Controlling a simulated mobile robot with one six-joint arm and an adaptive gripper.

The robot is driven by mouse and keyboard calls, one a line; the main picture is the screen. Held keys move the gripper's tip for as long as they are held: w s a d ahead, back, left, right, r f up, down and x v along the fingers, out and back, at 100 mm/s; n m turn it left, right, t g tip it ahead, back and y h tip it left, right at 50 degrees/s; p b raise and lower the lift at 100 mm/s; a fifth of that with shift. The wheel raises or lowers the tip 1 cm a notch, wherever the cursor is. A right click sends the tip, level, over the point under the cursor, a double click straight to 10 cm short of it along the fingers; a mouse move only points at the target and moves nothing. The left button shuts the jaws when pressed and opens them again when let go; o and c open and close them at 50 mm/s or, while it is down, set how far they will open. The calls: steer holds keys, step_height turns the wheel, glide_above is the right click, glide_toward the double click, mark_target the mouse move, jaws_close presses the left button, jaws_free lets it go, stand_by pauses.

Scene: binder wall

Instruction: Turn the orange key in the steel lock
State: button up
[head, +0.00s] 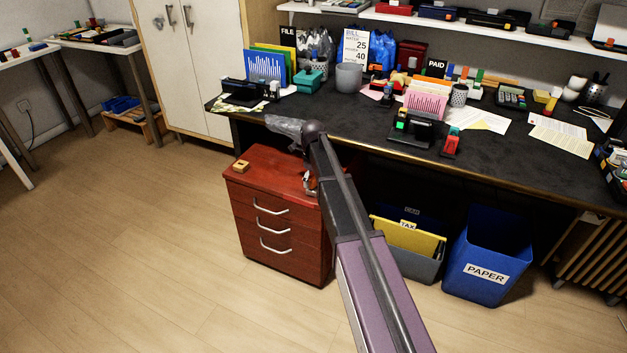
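I cannot make out the orange key or the steel lock clearly. A red-brown drawer cabinet (275,222) with three silver handles stands under the left end of the desk. At its top right edge, beside my dark arm link, is a small cluster of metallic and orange-brown bits, mostly hidden by the arm. It is too small to tell whether this is the key and lock or part of my gripper. My arm reaches up from the bottom of the view to the cabinet. I cannot make out my fingertips.
A small wooden block (241,166) lies on the cabinet top. A black desk (335,110) full of stationery stands behind. A grey file bin (427,266) and a blue paper bin (487,255) stand right of the cabinet. The floor (130,230) at left is clear.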

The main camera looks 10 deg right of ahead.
mark_target(313, 179)
steer(key=shift+n, duration=0.4)
steer(key=n, duration=1.9)
steer(key=shift+d, duration=0.1)
steer(key=shift+r+n+p, duration=0.4)
steer(key=shift+r+p, duration=0.05)
step_height(313, 179, up, 13)
steer(key=p, duration=1.3)
stand_by(0.4)
steer(key=shift+s, duration=0.1)
stand_by(0.4)
